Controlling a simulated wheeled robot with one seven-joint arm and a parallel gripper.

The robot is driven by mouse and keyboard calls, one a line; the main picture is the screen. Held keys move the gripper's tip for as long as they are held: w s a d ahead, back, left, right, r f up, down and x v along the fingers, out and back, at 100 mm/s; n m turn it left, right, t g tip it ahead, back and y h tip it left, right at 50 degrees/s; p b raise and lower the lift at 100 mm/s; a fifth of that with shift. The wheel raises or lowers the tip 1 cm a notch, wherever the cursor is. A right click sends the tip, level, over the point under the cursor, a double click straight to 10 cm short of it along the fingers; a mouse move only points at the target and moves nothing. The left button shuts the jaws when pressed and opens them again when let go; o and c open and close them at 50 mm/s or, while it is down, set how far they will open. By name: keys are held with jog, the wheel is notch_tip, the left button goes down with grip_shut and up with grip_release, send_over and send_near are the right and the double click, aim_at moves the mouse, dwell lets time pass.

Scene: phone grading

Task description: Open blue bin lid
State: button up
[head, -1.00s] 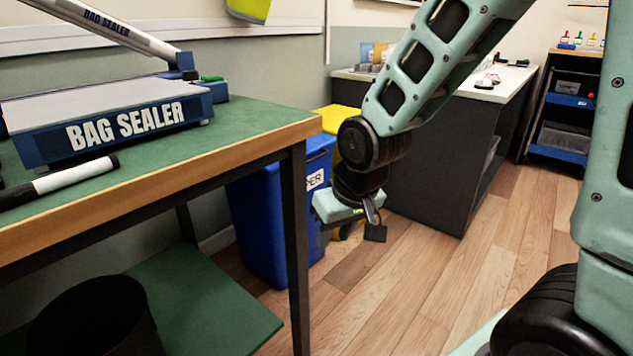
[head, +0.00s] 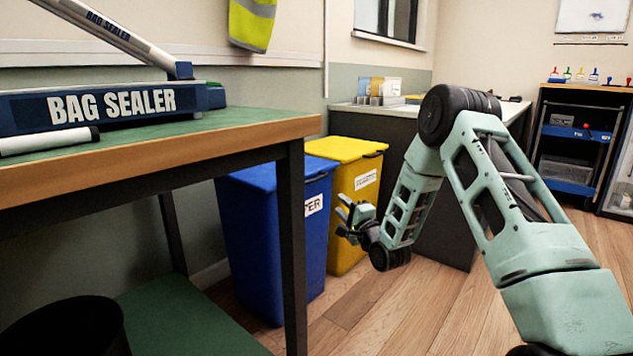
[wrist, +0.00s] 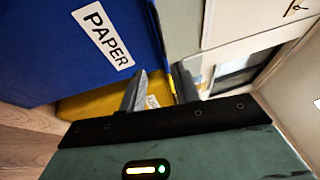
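The blue bin (head: 262,240) stands on the floor behind the table's leg, with its lid (head: 262,176) down. Its label is partly hidden by the leg in the head view. In the wrist view the blue bin (wrist: 60,50) fills the upper left, and its white PAPER label (wrist: 103,36) shows. My gripper (head: 343,216) is in front of the yellow bin, to the right of the blue bin and below its rim level in the picture. In the wrist view its two fingers (wrist: 160,82) are apart with nothing held between them. The gripper appears clear of both bins.
The yellow bin (head: 346,215) stands right beside the blue bin. The green-topped table (head: 225,122) with the bag sealer (head: 110,104) is at the left, its leg in front of the blue bin. A dark-sided counter (head: 445,225) stands behind my arm. Wood floor (head: 400,310) is open in front.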

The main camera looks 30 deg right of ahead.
aim_at(317, 179)
jog(key=w+r+b, duration=0.1)
jog(key=w+b, duration=0.1)
jog(key=w, duration=0.3)
jog(key=w+r+b, duration=0.1)
jog(key=w+b, duration=0.1)
jog(key=w, duration=0.4)
jog(key=w+d+r+b, duration=0.1)
jog(key=w+b, duration=0.1)
jog(key=w, duration=0.4)
grip_shut()
